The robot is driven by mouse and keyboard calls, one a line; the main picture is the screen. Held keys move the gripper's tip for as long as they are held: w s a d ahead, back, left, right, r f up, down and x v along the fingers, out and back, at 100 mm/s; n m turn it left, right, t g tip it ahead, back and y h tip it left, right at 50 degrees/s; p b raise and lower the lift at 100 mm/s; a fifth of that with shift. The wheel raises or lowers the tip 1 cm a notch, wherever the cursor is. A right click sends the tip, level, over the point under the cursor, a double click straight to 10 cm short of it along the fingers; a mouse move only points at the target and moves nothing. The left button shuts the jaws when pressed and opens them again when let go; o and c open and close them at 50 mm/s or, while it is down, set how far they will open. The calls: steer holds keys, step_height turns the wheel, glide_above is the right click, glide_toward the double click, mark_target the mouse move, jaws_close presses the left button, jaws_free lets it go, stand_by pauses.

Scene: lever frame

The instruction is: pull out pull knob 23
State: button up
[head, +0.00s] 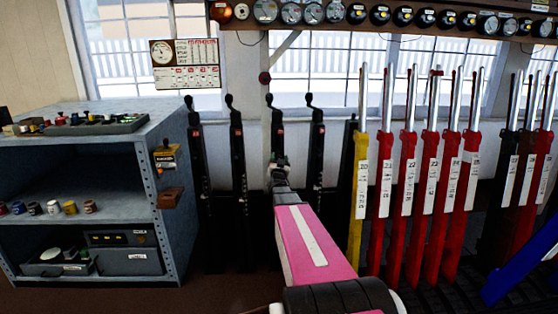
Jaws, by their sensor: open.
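My gripper (279,163) is at the far end of my pink arm, in front of the black levers left of centre. It is small and dark here, its jaws are open, and I see nothing held in them. No knob in view carries a readable 23, so I cannot tell which thing is pull knob 23. A dark red round knob (264,77) is on the wall post above my gripper, apart from it. A row of red levers (407,200) with white number plates stands to the right; the small numbers are hard to read.
Several black levers (237,150) stand around my gripper. A grey shelf cabinet (100,160) stands at left. Round instruments line a high shelf (400,28).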

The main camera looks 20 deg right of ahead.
steer(key=v, duration=1)
steer(key=shift+s+a, duration=0.15)
steer(key=shift+s, duration=0.2)
steer(key=shift+a+f, duration=0.1)
steer(key=shift+f, duration=0.05)
steer(key=s+a+f+n+g+y, duration=0.3)
steer(key=a+f+n+g+y, duration=0.2)
steer(key=a+f+g+y, duration=0.55)
steer(key=s+a+f+n+g, duration=0.1)
steer(key=s+a+f+g, duration=0.1)
steer(key=s, duration=0.4)
steer(key=s+a+f+g+h, duration=0.1)
steer(key=s+a+f+g, duration=0.2)
steer(key=s+g, duration=0.2)
steer(key=s+a+f+n+g+h, duration=0.1)
steer(key=s+a+f+g, duration=0.2)
steer(key=s, duration=0.4)
steer(key=shift+s+n, duration=0.3)
steer(key=shift+s, duration=0.1)
